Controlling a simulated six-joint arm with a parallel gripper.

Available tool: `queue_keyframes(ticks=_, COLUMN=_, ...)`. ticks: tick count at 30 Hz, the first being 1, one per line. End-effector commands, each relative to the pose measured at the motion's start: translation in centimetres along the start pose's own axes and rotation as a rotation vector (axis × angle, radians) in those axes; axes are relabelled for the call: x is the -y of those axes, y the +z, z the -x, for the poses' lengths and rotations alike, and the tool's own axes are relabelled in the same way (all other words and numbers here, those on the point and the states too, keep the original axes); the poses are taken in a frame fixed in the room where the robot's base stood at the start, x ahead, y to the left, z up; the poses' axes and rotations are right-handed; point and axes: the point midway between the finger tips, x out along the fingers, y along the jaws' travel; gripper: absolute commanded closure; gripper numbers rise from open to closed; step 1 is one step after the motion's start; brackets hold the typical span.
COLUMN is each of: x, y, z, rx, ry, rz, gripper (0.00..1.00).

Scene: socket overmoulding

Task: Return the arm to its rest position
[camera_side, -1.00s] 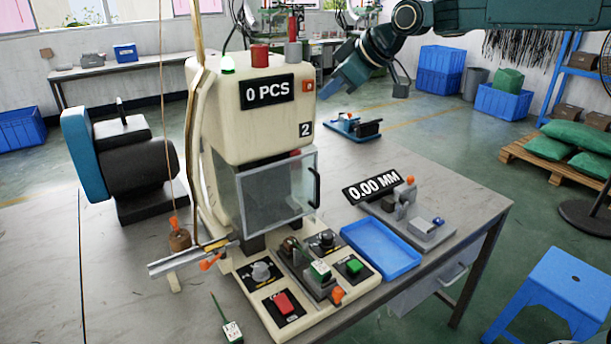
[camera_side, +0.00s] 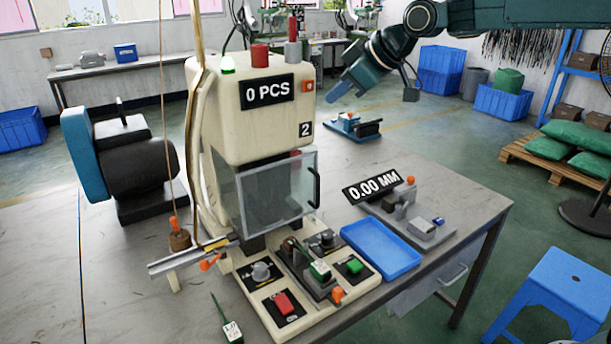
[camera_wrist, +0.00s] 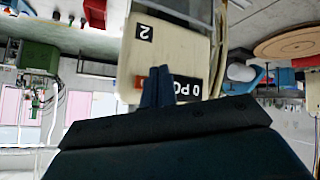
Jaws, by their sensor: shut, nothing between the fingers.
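My gripper (camera_side: 336,93) is shut and empty, at the upper right of the cream moulding machine (camera_side: 225,125), raised well above the bench. In the wrist view its two blue fingers (camera_wrist: 158,90) are together in front of the same machine (camera_wrist: 150,55), which appears upside down. In the side view, the arm reaches in from the top right. The gripper appears apart from the machine, though the distance between them is hard to tell.
The bench (camera_side: 455,205) holds a blue tray (camera_side: 382,249), a gauge (camera_side: 410,213) reading 0.00 MM, and a control panel (camera_side: 255,273). A clear guard (camera_side: 275,190) covers the machine front. A blue stool (camera_side: 555,295) stands at right. The air right of the machine is free.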

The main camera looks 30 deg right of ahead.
Motion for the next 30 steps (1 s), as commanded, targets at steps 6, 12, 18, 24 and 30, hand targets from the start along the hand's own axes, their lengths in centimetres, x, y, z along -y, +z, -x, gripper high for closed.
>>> queue_keyframes(ticks=6, x=0.2, y=0.4, z=0.9, rx=0.008, ry=0.003, rz=-0.013, gripper=1.0)
queue_keyframes(ticks=12, x=1.1, y=2.3, z=3.8, rx=0.043, ry=0.012, rz=-0.063, gripper=1.0)
queue_keyframes(ticks=18, x=2.9, y=5.8, z=8.1, rx=0.099, ry=0.029, rz=-0.146, gripper=1.0)
queue_keyframes(ticks=24, x=5.2, y=10.1, z=12.2, rx=0.158, ry=0.048, rz=-0.239, gripper=1.0)
queue_keyframes(ticks=30, x=7.7, y=14.8, z=15.8, rx=0.216, ry=0.069, rz=-0.333, gripper=1.0)
